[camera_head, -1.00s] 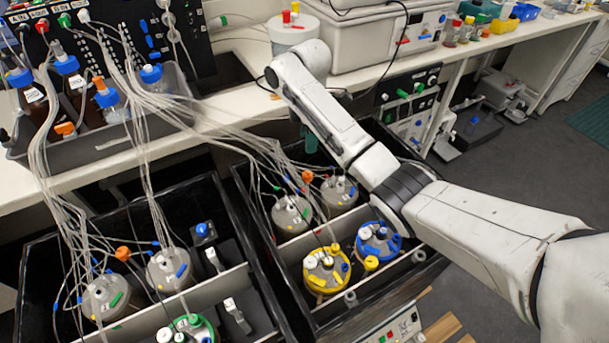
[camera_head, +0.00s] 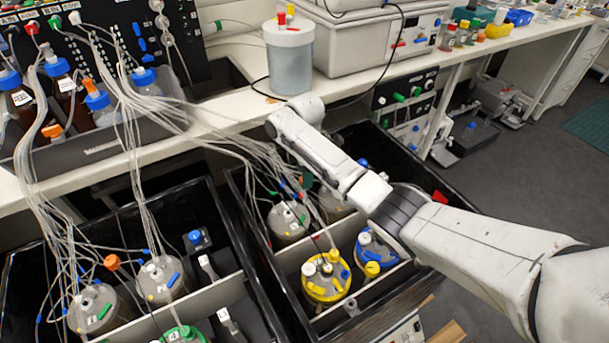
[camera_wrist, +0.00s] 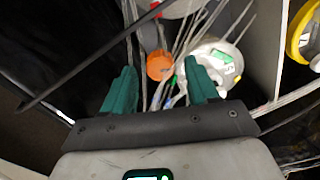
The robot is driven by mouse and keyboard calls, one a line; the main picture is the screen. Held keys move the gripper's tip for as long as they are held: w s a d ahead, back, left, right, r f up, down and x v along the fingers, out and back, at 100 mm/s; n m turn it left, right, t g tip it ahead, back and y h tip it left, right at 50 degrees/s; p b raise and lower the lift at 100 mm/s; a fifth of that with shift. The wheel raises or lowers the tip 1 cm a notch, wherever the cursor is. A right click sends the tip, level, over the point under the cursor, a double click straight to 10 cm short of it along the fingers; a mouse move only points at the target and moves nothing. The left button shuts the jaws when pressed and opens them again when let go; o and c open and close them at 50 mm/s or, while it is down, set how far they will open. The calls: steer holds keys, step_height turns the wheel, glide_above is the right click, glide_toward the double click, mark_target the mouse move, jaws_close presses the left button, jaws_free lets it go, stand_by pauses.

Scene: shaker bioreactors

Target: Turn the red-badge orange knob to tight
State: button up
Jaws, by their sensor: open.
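An orange knob (camera_wrist: 160,65) shows in the wrist view, between and beyond my fingertips, with pale tubes running beside it. I cannot tell whether the fingers touch it; a gap shows on both sides. A reddish patch (camera_wrist: 178,8) lies above it at the top edge; I cannot tell whether it is the badge. My gripper (camera_wrist: 160,68) has two teal fingers, spread apart and empty. In the head view my forearm reaches down into the right-hand black bin, and that knob is hidden there. Another orange knob (camera_head: 112,262) stands in the left bin.
A grey-lidded vessel (camera_wrist: 222,62) stands close by my right finger. Yellow-ringed (camera_head: 327,278) and blue-ringed (camera_head: 375,247) vessels stand nearer in the right bin. Loose tubes (camera_head: 215,130) hang from the bench into both bins. A divider (camera_head: 300,255) crosses the right bin.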

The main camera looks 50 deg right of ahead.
steer(key=shift+f, duration=0.6)
steer(key=c, duration=1)
steer(key=shift+c, duration=0.2)
